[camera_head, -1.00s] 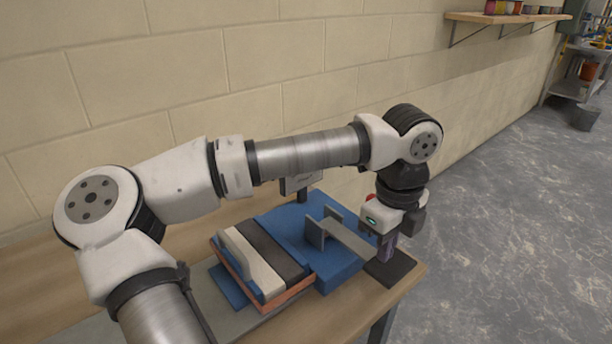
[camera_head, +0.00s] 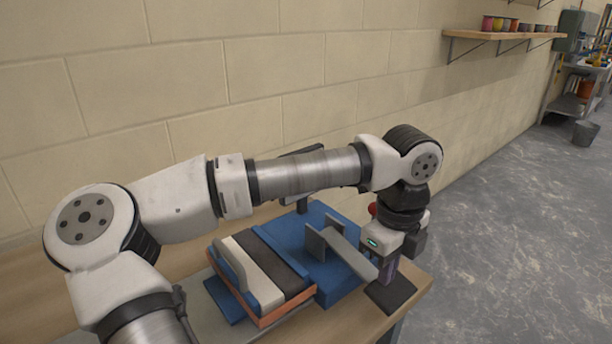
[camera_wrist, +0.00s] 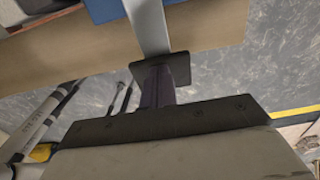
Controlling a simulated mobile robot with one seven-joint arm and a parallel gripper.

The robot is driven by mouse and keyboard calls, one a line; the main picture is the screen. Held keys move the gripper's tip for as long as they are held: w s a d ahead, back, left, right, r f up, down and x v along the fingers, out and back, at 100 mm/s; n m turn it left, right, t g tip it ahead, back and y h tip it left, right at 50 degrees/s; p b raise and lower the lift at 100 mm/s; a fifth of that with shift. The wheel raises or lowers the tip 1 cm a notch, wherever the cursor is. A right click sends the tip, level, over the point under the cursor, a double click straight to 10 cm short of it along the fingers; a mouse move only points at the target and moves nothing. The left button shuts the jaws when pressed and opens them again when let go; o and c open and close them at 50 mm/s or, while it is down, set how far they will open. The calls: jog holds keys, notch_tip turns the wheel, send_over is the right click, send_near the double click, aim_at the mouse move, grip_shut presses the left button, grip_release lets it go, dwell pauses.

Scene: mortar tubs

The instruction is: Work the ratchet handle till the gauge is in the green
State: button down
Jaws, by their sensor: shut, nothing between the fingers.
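The blue press base (camera_head: 325,268) sits on the bench. A flat grey lever (camera_head: 352,256), which I take as the ratchet handle, slopes from an upright bracket on it down toward the right. My gripper (camera_head: 387,270) points down at the lever's far end, its fingers shut and empty. In the wrist view the lever (camera_wrist: 148,25) runs from the top to the dark fingers (camera_wrist: 157,85); I cannot tell whether they touch it. A dark panel on a post (camera_head: 302,205), perhaps the gauge, stands behind my arm. No dial face or green zone can be read.
A dark square plate (camera_head: 390,294) shows below my fingers near the bench corner. Striped blue, white and dark blocks (camera_head: 262,270) lie left of the lever. A red knob (camera_head: 372,209) shows beside my gripper. The block wall is close behind; open floor (camera_head: 500,230) lies right.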

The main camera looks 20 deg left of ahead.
notch_tip(320, 180, up, 11)
jog(key=p, duration=0.5)
jog(key=shift+p, duration=0.35)
jog(key=shift+f, duration=0.15)
notch_tip(320, 180, down, 8)
jog(key=b, duration=0.7)
jog(key=shift+f+b, duration=0.1)
jog(key=shift+b, duration=0.2)
jog(key=shift+r+p, duration=0.75)
jog(key=shift+r, duration=0.1)
notch_tip(320, 180, up, 7)
jog(key=p, duration=0.4)
jog(key=shift+w+f, duration=0.1)
